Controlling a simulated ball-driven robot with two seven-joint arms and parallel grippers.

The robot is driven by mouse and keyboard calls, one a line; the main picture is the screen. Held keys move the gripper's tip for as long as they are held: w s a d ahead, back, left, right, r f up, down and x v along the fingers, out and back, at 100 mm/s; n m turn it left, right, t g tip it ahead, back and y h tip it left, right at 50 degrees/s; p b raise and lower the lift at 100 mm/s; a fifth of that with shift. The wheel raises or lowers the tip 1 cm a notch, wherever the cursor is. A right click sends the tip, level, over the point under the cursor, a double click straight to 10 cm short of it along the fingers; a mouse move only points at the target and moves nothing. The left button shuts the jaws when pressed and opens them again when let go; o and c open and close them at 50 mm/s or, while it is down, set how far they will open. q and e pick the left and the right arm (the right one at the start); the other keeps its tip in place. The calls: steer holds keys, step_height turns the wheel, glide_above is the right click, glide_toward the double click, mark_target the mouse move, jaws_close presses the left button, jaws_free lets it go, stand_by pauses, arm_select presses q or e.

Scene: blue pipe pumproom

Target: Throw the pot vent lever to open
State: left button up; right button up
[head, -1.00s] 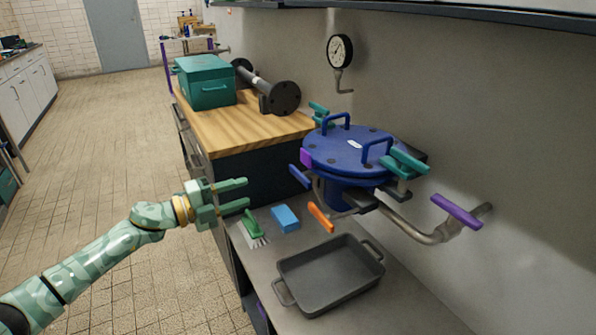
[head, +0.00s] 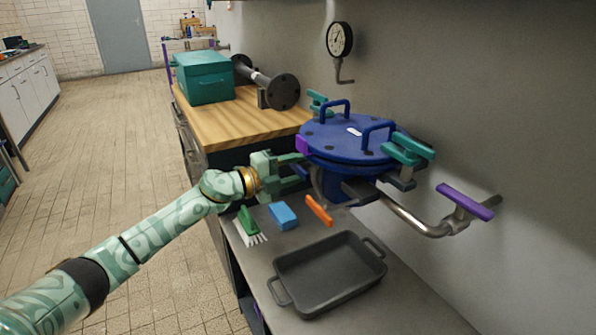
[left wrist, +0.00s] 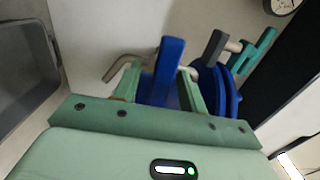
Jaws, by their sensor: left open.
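The blue pot (head: 352,150) has a lid with two blue handles and stands at the wall side of the counter. A blue lever (left wrist: 164,72) on a pipe by the pot shows in the left wrist view; I take it for the vent lever. My left gripper (head: 297,170) is open at the pot's left side, and its fingers mostly hide this lever in the head view. In the left wrist view the left gripper (left wrist: 160,85) has the lever between its two fingers. I cannot tell whether they touch it. My right gripper is not in view.
A purple-handled lever (head: 465,202) sits on the pipe right of the pot. Teal clamps (head: 408,148) stick out at the lid's edge. A grey tray (head: 328,272), blue sponge (head: 283,216), green brush (head: 248,224) and orange-handled item (head: 318,210) are in front. A gauge (head: 339,40) hangs above.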

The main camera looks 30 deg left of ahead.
arm_select(q)
jaws_close()
steer(key=shift+r, duration=0.1)
steer(key=shift+r+n+p, duration=0.15)
steer(key=shift+n+p, duration=0.35)
steer(key=shift+p, duration=0.3)
steer(key=shift+d+n+p, duration=0.1)
steer(key=shift+n+p, duration=0.2)
steer(key=shift+p, duration=0.1)
steer(key=shift+r+n+p, duration=0.1)
steer(key=shift+n+p, duration=0.3)
steer(key=shift+p, duration=0.05)
steer(key=n+p, duration=0.6)
steer(key=n, duration=0.2)
steer(key=n+p, duration=0.1)
steer(key=n, duration=0.1)
steer(key=n+p, duration=0.1)
steer(key=shift+f+n, duration=0.25)
steer(key=shift+n, duration=0.05)
steer(key=shift+f+n+p, duration=0.15)
steer(key=shift+n+p, duration=0.5)
steer(key=shift+n, duration=1.35)
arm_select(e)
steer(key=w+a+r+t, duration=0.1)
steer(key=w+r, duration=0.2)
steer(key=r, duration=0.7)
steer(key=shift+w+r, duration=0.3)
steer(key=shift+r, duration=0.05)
